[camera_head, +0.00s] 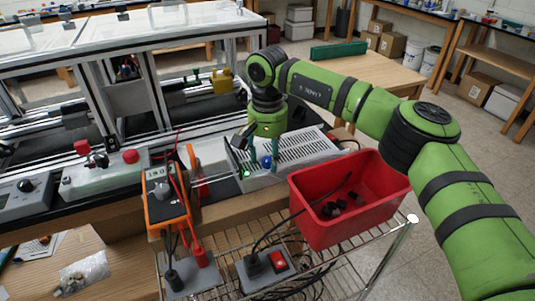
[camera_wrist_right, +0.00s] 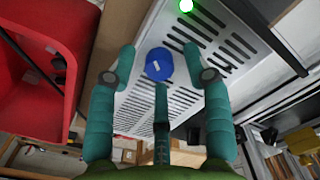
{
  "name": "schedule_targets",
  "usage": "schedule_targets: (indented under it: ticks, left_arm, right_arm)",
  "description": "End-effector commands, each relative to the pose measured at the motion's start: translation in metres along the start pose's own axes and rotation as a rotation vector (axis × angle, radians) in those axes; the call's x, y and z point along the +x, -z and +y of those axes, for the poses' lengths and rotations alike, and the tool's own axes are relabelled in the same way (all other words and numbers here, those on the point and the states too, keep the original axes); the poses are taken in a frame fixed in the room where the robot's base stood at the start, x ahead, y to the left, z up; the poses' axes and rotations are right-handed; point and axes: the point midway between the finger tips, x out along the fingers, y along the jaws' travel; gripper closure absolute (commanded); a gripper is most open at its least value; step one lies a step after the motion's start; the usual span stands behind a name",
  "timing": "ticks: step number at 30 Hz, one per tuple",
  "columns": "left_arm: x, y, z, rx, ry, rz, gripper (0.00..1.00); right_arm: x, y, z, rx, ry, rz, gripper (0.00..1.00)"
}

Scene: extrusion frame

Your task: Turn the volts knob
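A blue round knob (camera_head: 266,161) sits on the perforated pale front panel of the power supply box (camera_head: 300,146). In the right wrist view the knob (camera_wrist_right: 159,64) shows whole, with a light mark on its face. My right gripper (camera_head: 260,150) reaches down over the box from the right. In the wrist view its teal fingers (camera_wrist_right: 159,58) are spread, one left and one right of the knob, and a third finger lies below it. Nothing shows between them as held, and I cannot tell whether any finger touches the knob. My left gripper is not in view.
A green light (camera_wrist_right: 186,6) glows near the knob. A red bin (camera_head: 325,222) with small dark parts stands close in front of the box. An orange meter (camera_head: 165,205) with red and black leads is at left. A metal frame (camera_head: 150,40) rises behind.

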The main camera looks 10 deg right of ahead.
Motion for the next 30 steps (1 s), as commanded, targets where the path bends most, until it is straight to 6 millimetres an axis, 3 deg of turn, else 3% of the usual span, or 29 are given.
schedule_targets:
  ticks: [7, 21, 30]
  left_arm:
    - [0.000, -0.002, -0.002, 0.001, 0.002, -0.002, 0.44]
    - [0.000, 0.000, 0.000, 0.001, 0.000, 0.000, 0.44]
    - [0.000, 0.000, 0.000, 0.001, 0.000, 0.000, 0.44]
  right_arm:
    - [-0.018, 0.001, -0.001, 0.000, 0.002, 0.004, 0.50]
    - [-0.107, 0.001, -0.001, 0.001, 0.001, 0.002, 0.50]
    - [-0.120, 0.000, 0.000, -0.001, 0.000, 0.000, 0.50]
